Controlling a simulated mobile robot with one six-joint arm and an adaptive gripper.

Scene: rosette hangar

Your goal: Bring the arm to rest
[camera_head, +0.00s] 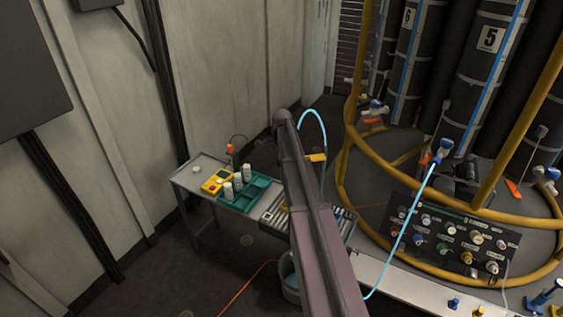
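A long mauve-grey link, apparently part of my arm, rises from the bottom middle of the camera_head view and ends above the far work table (190,178). My gripper cannot be made out; no fingertips show. The link hides part of the table and what lies behind it.
White bottles (238,182) stand by a teal tray (255,194), with a yellow box (215,182) to their left. At right are a yellow tubular rail (344,190), a panel of knobs (445,235), dark cylinders (488,70) and a blue hose (409,225). A bucket (289,277) stands low. Floor at lower left is clear.

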